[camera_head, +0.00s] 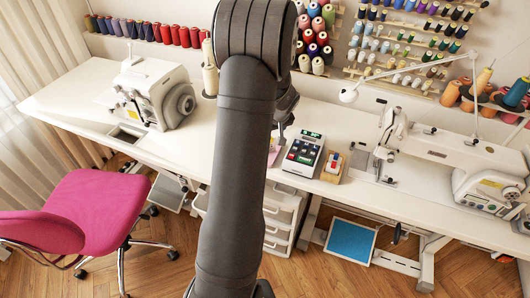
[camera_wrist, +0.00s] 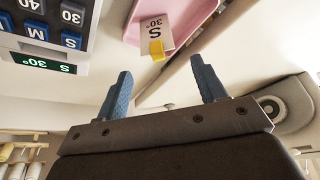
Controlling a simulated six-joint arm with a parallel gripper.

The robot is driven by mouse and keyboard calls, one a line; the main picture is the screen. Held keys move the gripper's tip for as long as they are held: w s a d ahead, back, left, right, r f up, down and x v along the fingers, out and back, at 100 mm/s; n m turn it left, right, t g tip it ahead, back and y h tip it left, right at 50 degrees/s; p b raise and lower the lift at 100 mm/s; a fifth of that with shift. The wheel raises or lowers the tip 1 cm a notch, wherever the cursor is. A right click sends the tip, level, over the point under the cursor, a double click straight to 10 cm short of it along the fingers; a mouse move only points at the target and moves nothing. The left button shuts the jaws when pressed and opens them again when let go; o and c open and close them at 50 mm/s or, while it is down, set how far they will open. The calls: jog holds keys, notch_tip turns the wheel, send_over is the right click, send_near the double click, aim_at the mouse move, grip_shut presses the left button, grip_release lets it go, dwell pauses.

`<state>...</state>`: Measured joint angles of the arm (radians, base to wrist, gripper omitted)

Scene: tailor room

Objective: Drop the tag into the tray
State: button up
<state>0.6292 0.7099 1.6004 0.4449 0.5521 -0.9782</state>
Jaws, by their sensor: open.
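The tag (camera_wrist: 155,22) is a small white card marked S 30° with a yellow end (camera_wrist: 156,50), seen in the wrist view. It overlaps the near edge of the pink tray (camera_wrist: 192,16); I cannot tell whether it rests on the tray or is above it. My gripper (camera_wrist: 161,67) is open, with its two blue fingers apart and nothing between them; the tag is beyond the fingertips. In the head view, a sliver of the tray (camera_head: 273,157) shows beside my arm, which hides most of my gripper (camera_head: 280,136) and the tag.
A keypad device (camera_head: 303,154) with a lit S 30° display stands right of the tray. A small wooden block holder (camera_head: 332,167) is beside it. Sewing machines stand left (camera_head: 155,92) and right (camera_head: 440,150) on the white table (camera_head: 75,98). Thread spools line the wall.

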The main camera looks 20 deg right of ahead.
jog(key=v, duration=1.7)
jog(key=shift+r, duration=0.25)
jog(key=shift+f, duration=0.1)
jog(key=x, duration=1.7)
jog(key=shift+r, duration=0.35)
